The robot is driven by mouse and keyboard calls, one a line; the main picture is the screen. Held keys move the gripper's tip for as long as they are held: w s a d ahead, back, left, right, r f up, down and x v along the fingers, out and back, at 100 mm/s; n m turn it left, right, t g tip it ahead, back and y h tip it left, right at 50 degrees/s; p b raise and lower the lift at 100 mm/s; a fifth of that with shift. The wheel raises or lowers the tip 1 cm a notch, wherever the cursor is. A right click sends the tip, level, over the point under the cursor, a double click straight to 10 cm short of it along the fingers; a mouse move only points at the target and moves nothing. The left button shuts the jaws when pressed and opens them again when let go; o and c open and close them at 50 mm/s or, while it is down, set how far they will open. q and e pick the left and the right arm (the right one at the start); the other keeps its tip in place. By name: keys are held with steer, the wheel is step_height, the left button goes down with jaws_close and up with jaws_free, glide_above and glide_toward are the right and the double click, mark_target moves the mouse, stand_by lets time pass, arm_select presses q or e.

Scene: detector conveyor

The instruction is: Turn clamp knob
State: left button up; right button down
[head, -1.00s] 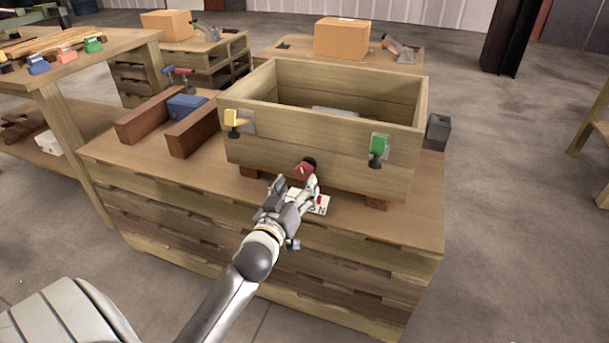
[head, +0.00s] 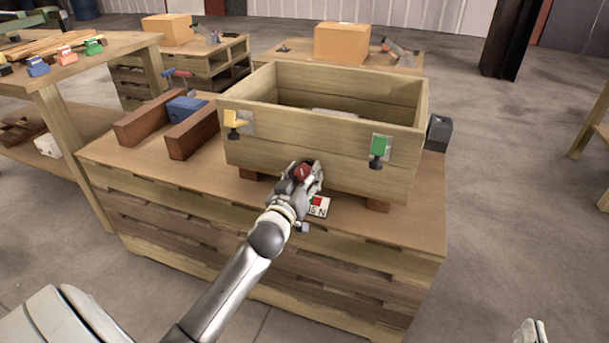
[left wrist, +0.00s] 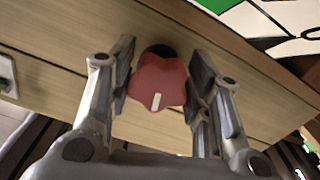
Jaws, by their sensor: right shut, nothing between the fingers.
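The red clamp knob (head: 302,172) sits low on the front wall of the wooden box (head: 270,146). In the left wrist view the knob (left wrist: 158,82) is star-shaped with a white mark near its lower edge. My left gripper (head: 306,176) is at the knob, its fingers open on either side. In the left wrist view the left gripper (left wrist: 160,75) has the knob between its fingers, with what look like narrow gaps. My right gripper (head: 530,331) just shows at the bottom right edge, shut and away from the box.
A yellow clamp (head: 233,118) and a green clamp (head: 379,146) are on the box front. A white card (head: 319,207) lies below the knob on the workbench (head: 412,226). A blue block (head: 185,108) sits between brown rails at left.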

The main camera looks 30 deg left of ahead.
arm_select(q)
steer(key=c, duration=0.5)
steer(key=shift+o, duration=0.2)
steer(key=shift+r+m+p, duration=0.1)
steer(key=shift+m+p, duration=0.75)
steer(key=shift+m, duration=0.05)
steer(key=shift+a+m+p, duration=0.1)
steer(key=shift+m+p, duration=0.65)
steer(key=shift+m, duration=0.25)
steer(key=m+p, duration=0.2)
steer(key=m, duration=0.2)
steer(key=m+p, duration=0.1)
steer(key=m, duration=0.1)
steer(key=shift+m, duration=0.4)
steer(key=m+p, duration=0.1)
steer(key=m, duration=0.2)
steer(key=shift+a, duration=0.1)
steer(key=shift+m, duration=1.5)
arm_select(e)
steer(key=s+d+f+g+h, duration=0.1)
steer(key=s+d+f+g, duration=0.2)
steer(key=s+f+g, duration=0.3)
steer(key=s+d+f+g+h, duration=0.2)
steer(key=s+d+f+g, duration=0.1)
steer(key=s+f+g, duration=0.4)
steer(key=shift+s+d+f+m+h, duration=0.3)
steer(key=shift+s+f, duration=0.9)
steer(key=shift+s, duration=0.3)
